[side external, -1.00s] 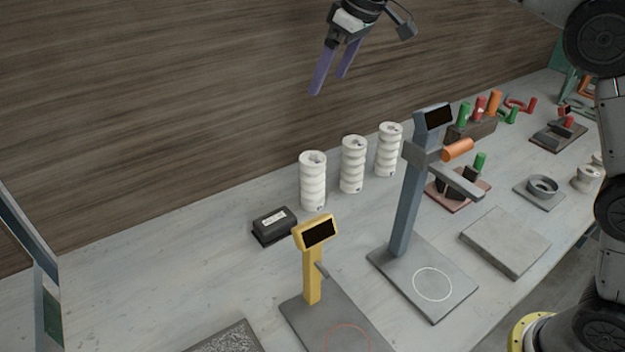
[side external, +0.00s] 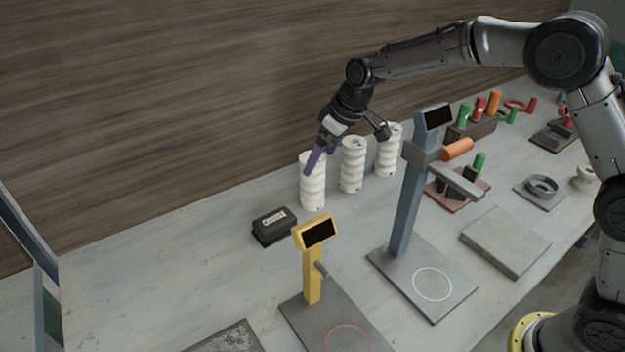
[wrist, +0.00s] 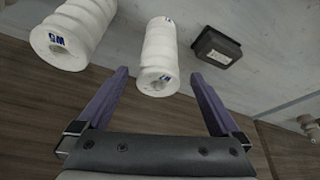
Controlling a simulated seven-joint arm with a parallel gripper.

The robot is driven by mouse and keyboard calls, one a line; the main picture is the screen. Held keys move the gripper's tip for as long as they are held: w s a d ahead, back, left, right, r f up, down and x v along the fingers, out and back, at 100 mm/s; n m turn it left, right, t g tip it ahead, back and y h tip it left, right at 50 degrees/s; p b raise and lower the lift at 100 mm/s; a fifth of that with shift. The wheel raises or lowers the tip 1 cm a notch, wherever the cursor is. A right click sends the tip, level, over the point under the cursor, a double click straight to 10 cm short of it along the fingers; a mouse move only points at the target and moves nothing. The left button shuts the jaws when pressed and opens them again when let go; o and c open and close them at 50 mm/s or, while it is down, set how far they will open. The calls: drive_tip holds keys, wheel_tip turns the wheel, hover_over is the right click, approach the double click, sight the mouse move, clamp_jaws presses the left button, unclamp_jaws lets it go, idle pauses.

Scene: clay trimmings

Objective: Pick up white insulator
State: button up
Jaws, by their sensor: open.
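Three white ribbed insulators stand upright in a row on the bench along the back wall. The left one (side external: 313,190) is closest to my gripper, then come the middle one (side external: 352,168) and the right one (side external: 388,155). My gripper (side external: 319,158) has purple fingers and is at the top of the left insulator, partly covering it. In the wrist view my gripper (wrist: 160,85) is open, with an insulator (wrist: 159,60) ahead of and between the fingertips. A second insulator (wrist: 72,35) lies outside the left finger. I cannot tell whether a finger touches the insulator.
A black box (side external: 274,225) sits left of the left insulator and also shows in the wrist view (wrist: 216,47). A yellow stand (side external: 313,265) and a tall blue-grey stand (side external: 405,205) are in front. The wooden wall (side external: 180,90) is close behind.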

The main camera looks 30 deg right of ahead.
sight(308, 178)
drive_tip(key=x, duration=0.9)
drive_tip(key=shift+w, duration=0.25)
drive_tip(key=shift+r, duration=0.1)
clamp_jaws()
drive_tip(key=shift+r, duration=0.15)
